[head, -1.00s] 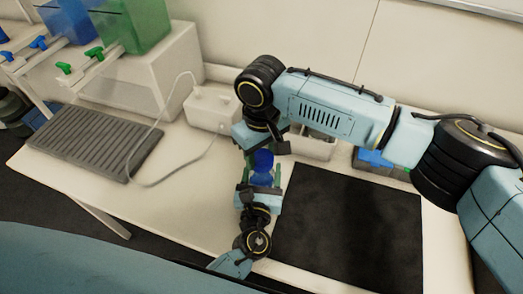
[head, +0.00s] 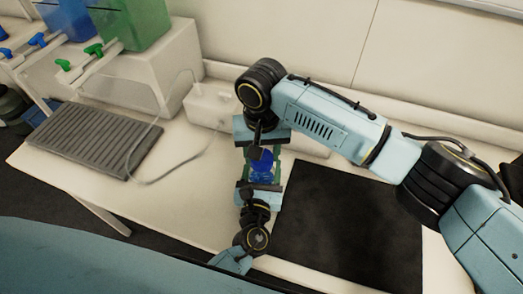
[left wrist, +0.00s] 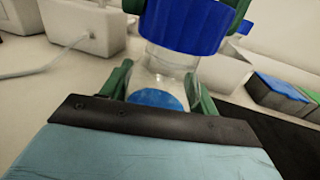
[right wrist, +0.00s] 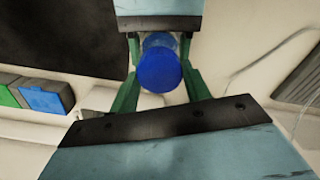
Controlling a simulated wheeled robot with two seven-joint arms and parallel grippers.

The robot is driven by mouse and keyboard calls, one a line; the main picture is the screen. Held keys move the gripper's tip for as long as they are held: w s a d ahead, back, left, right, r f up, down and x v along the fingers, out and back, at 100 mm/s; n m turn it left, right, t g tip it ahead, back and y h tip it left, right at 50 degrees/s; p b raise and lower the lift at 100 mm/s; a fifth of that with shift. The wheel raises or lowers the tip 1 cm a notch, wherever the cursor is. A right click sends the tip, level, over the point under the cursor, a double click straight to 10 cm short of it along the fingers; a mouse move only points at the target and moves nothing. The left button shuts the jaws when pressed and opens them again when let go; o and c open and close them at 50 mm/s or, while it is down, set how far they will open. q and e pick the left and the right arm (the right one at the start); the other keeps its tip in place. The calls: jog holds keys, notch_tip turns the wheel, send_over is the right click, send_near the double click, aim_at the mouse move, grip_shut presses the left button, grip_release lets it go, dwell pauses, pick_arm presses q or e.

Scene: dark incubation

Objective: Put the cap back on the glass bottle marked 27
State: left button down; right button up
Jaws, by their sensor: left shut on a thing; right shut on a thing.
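The glass bottle (left wrist: 165,75) stands upright with blue content at its bottom; no number is readable. My left gripper (head: 262,181) is shut on its body, and its green fingers flank the glass in the left wrist view. The blue cap (left wrist: 185,25) is at the bottle's mouth. My right gripper (head: 262,155) comes from above and is shut on the cap, which lies between its green fingers in the right wrist view (right wrist: 160,69). The cap looks in line with the neck, but I cannot tell whether it is threaded on.
A dark mat (head: 350,225) lies right of the bottle. A grey ribbed tray (head: 95,140) lies at the left. A white box (head: 210,104) with a cable stands behind. Blue and green boxes (right wrist: 45,97) show in the right wrist view.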

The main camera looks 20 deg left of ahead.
jog(key=m, duration=0.8)
jog(key=shift+m, duration=0.4)
jog(key=m, duration=0.7)
jog(key=o, duration=0.9)
jog(key=shift+o, duration=0.2)
